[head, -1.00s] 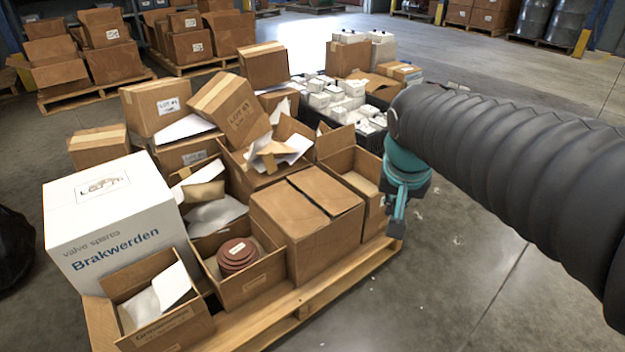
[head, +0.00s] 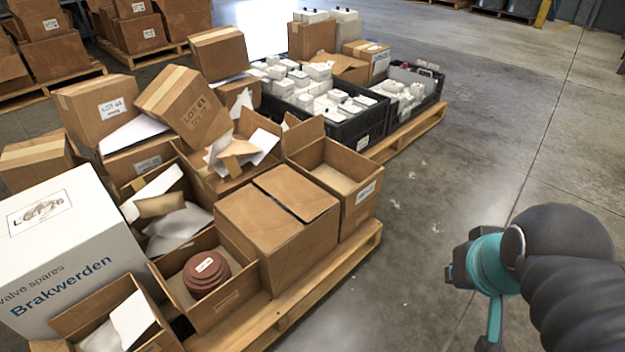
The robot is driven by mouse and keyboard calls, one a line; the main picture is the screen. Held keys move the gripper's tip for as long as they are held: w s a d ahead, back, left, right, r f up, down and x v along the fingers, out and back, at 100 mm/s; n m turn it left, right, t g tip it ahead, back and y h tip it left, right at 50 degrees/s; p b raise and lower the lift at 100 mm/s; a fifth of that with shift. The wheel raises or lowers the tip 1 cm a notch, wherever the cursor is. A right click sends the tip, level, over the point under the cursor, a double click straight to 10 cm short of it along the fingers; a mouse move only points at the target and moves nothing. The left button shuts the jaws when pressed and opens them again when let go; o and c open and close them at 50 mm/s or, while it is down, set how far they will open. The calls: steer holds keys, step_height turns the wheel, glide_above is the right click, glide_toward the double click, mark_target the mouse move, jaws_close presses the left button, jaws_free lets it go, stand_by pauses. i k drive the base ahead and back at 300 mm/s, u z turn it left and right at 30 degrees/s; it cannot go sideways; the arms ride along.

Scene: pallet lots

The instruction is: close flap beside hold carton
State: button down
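A brown carton (head: 275,222) stands near the pallet's front right edge; its top flaps lie nearly flat with a dark gap between them. Behind it, an open carton (head: 352,195) with a white label has one flap (head: 303,136) standing up at its left. I see no carton marked as hold. My gripper (head: 489,343) is at the lower right, over bare floor and well clear of the pallet. It points down and is partly cut off by the bottom edge; its opening cannot be made out, and nothing shows in it.
Black crates (head: 372,128) of white parts stand behind. The floor (head: 450,170) to the right is clear.

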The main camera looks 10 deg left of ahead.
mark_target(307, 201)
steer(key=u, duration=0.1)
steer(key=i, duration=0.55)
steer(key=u, duration=0.55)
